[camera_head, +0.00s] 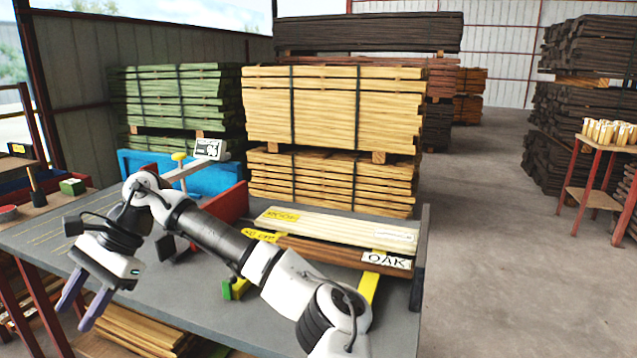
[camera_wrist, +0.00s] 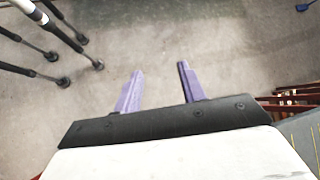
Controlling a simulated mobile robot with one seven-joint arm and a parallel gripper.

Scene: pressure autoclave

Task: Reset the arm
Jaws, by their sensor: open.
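My arm (camera_head: 215,238) reaches from the lower right of the head view over a grey worktable (camera_head: 395,322). My gripper (camera_head: 79,304) hangs at the table's left front edge, with its purple fingers pointing down. In the wrist view my gripper (camera_wrist: 158,88) shows two purple fingers spread apart with nothing between them. Below the fingers is bare concrete floor (camera_wrist: 150,45).
Pale boards (camera_head: 335,228) and darker boards with an OAK label (camera_head: 388,260) lie on the table. Lumber stacks (camera_head: 335,108) rise behind. Open floor lies right.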

